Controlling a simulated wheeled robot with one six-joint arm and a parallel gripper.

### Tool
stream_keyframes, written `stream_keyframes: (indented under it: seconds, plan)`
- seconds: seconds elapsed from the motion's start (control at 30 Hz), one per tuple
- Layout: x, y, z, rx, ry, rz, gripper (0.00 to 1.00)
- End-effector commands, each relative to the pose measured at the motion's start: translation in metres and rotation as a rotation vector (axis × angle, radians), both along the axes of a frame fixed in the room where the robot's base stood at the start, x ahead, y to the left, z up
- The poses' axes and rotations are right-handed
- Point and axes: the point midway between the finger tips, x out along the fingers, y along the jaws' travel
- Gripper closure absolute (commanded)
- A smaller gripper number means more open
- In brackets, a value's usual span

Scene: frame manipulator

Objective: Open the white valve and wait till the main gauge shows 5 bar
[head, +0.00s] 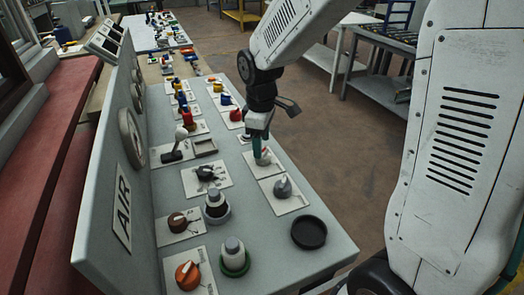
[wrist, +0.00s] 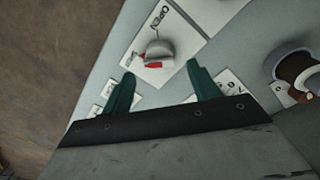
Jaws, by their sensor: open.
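A pale grey-white valve knob (wrist: 160,47) with a red mark sits on a white plate marked OPEN in the wrist view. In the head view my gripper (head: 262,158) points down over the right side of the panel, just behind that pale knob. The round gauges (head: 132,138) on the upright board are seen nearly edge-on, so their readings cannot be told.
An upright board with an AIR label (head: 122,208) stands along the panel's left. Other controls stand close by: a black knob (head: 207,172), an orange knob (head: 188,274) and a green-based button (head: 234,257). A black round dish (head: 309,232) sits at the front right.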

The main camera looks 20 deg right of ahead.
Motion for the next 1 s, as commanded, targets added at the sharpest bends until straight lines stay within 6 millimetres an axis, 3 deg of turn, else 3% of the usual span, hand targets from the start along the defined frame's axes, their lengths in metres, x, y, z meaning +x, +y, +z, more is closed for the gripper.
stream_keyframes:
  seconds: [0.23, 0.6, 0.77, 1.0]
  plan:
    - [0.000, -0.001, -0.033, 0.000, 0.003, -0.001, 0.40]
    - [0.001, -0.001, -0.040, 0.000, 0.000, -0.001, 0.40]
    - [0.001, -0.001, -0.040, 0.000, 0.000, -0.001, 0.83]
    - [0.001, -0.001, -0.039, 0.000, 0.000, -0.009, 0.83]
